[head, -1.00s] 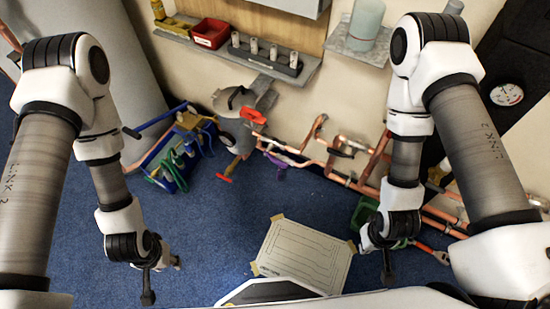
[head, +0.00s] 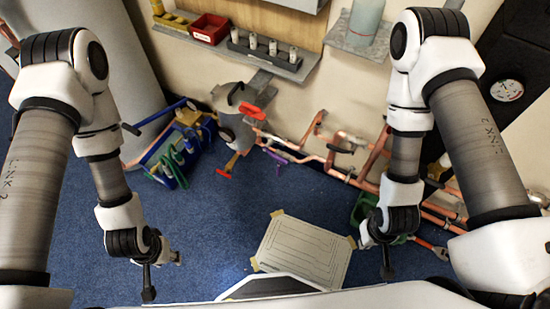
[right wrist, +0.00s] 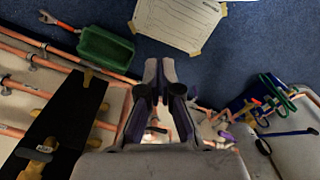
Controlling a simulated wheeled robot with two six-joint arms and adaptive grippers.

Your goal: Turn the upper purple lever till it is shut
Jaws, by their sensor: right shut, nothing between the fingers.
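A small purple lever (head: 277,157) shows on the copper manifold (head: 322,150) at the foot of the wall, near the middle of the head view. It is too small to tell its exact angle, or whether it is the upper one. My left gripper (head: 174,257) hangs over the floor at the lower left, away from the manifold. Its fingers are too small to read. My right gripper (right wrist: 159,70) is shut and empty in the right wrist view. In the head view my right arm hangs right of the manifold's middle, with the lever to its left.
A blue crate (head: 158,174) with tools stands left of the manifold. A paper sheet (head: 305,250) lies taped on the blue floor. A green bin (right wrist: 104,48) sits by the pipes at right. A wall shelf (head: 300,70) hangs above. Blue floor (head: 225,225) is clear in the middle.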

